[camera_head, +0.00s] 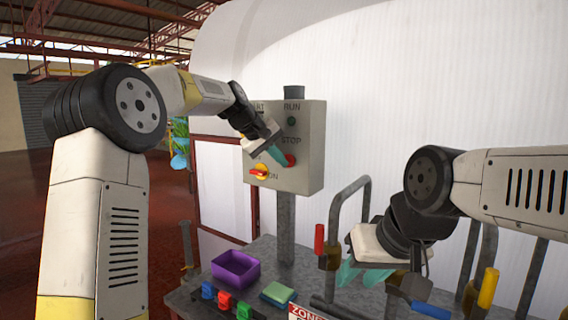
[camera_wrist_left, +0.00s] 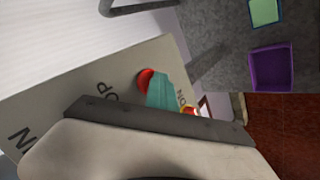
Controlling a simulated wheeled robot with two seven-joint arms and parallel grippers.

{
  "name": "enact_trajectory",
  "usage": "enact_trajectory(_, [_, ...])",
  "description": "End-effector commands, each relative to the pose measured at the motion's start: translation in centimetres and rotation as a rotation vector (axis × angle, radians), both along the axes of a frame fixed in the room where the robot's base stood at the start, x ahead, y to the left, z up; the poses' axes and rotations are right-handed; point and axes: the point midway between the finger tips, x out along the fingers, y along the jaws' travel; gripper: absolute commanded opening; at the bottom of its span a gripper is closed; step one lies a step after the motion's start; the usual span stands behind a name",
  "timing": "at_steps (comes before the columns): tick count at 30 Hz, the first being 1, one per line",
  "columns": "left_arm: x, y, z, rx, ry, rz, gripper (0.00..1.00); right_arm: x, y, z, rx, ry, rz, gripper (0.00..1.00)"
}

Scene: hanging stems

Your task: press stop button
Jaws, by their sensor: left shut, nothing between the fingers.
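The red stop button (camera_head: 290,160) sits on the front of a grey control box (camera_head: 312,150) under the label STOP. My left gripper (camera_head: 279,156) is shut and empty, with its teal fingertips at the button's left edge. In the left wrist view the red button (camera_wrist_left: 145,82) shows partly behind the shut teal fingers (camera_wrist_left: 160,92). I cannot tell whether the tips touch it or whether it is pushed in. My right gripper (camera_head: 360,274) hangs above the bench at the right, its teal fingers apart.
Metal pipes and levers with red (camera_head: 319,239) and yellow (camera_head: 488,287) handles rise at the right.

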Motion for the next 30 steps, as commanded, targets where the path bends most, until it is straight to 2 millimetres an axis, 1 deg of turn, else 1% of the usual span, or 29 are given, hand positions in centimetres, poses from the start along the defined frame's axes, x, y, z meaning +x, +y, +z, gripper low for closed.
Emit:
enact_trajectory(1, [-0.3, 0.0, 0.2, -0.002, -0.004, -0.002, 0.0, 0.0, 0.0, 0.0, 0.0, 0.0, 0.0, 0.36])
enact_trajectory(12, [-3.4, 2.3, 0.1, -0.001, 0.0, 0.0, 0.0, 0.0, 0.0, 0.0, 0.0, 0.0, 0.0, 0.36])
enact_trajectory(17, [-4.4, 3.2, 0.1, 0.001, 0.001, 0.0, 0.0, 0.0, 0.0, 0.0, 0.0, 0.0, 0.0, 0.36])
enact_trajectory(21, [-4.8, 3.4, 0.0, 0.0, 0.002, -0.001, 0.0, 0.0, 0.0, 0.0, 0.0, 0.0, 0.0, 0.36])
enact_trajectory(30, [-4.8, 3.4, 0.0, 0.0, 0.002, -0.001, 0.0, 0.0, 0.0, 0.0, 0.0, 0.0, 0.0, 0.36])
